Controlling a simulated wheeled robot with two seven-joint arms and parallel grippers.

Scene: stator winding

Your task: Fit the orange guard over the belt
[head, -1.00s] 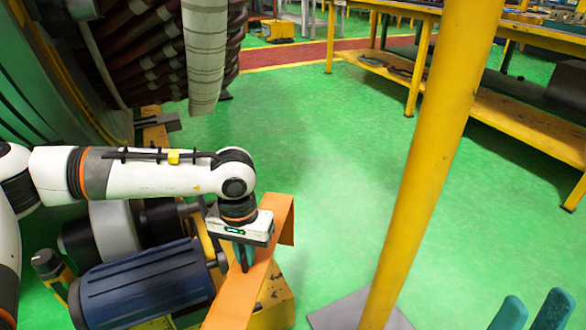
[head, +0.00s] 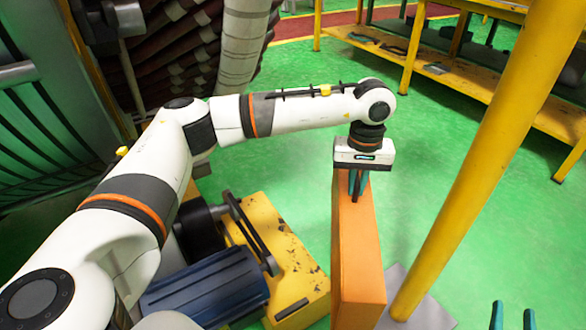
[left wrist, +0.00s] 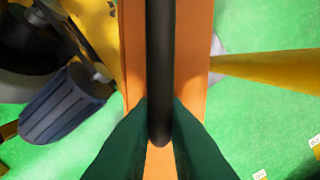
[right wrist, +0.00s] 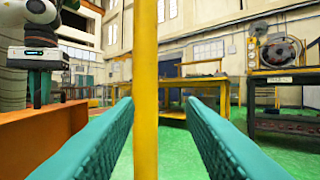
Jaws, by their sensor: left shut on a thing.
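The orange guard (head: 358,250) hangs from my left gripper (head: 357,183), right of the yellow machine base and left of the yellow post. In the left wrist view the left fingers (left wrist: 160,125) are shut on the guard's dark handle bar (left wrist: 160,60), with the guard (left wrist: 190,70) beneath. The belt (head: 247,222) shows as a dark loop on the yellow base, beside the blue motor (head: 205,285); it is uncovered. My right gripper (head: 512,318) shows at the bottom right. In the right wrist view its fingers (right wrist: 165,115) are apart, with the guard (right wrist: 45,135) at the left.
A yellow post (head: 490,150) on a grey foot stands close right of the guard. A yellow bench (head: 480,75) is at the back right. The large stator (head: 165,45) is at the back left. Green floor between is clear.

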